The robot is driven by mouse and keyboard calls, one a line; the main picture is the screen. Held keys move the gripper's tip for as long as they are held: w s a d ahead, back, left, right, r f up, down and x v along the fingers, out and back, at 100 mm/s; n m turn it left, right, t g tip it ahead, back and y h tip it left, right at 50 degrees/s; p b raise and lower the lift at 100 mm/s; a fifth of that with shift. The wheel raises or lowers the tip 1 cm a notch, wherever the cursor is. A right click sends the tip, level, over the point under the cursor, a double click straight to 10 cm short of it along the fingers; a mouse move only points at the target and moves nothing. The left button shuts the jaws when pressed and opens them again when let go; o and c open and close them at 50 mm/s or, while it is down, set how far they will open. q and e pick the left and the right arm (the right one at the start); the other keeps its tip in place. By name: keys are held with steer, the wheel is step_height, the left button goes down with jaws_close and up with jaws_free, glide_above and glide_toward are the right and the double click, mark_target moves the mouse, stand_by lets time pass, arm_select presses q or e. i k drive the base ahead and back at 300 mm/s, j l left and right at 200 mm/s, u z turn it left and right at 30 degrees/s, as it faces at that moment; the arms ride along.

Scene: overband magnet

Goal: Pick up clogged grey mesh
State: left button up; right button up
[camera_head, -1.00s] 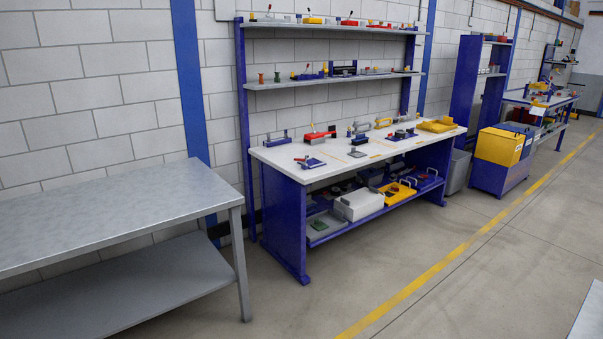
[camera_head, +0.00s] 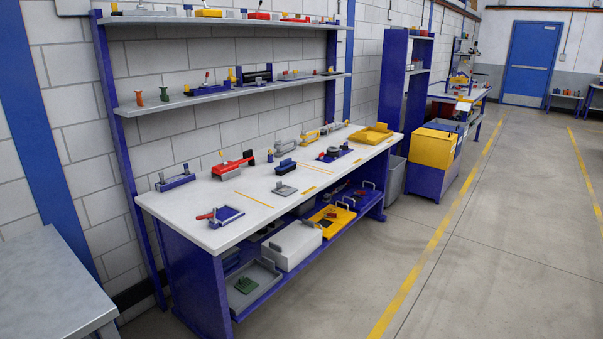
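A small flat grey square piece (camera_head: 285,190) lies on the white top of the blue workbench (camera_head: 230,228), near the middle of its front edge. It looks like the grey mesh, but it is too small to tell its weave or whether it is clogged. Neither of my grippers is in view.
A blue tray with a red-handled tool (camera_head: 222,215) lies left of the grey piece. A red tool (camera_head: 233,165) and a black block (camera_head: 285,166) stand behind it. A grey metal table (camera_head: 50,290) stands at the lower left. The floor (camera_head: 350,275) before the bench is clear.

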mark_target(285, 190)
steer(key=i+j+z, duration=0.15)
steer(key=i+z, duration=0.3)
steer(key=i, duration=1.1)
steer(key=i+l+u, duration=0.15)
steer(key=i+u, duration=0.2)
steer(key=i, duration=0.2)
steer(key=i+l+u, duration=0.35)
steer(key=i, duration=0.2)
steer(key=i+l+u, duration=0.35)
steer(key=i+l, duration=0.1)
steer(key=i, duration=0.05)
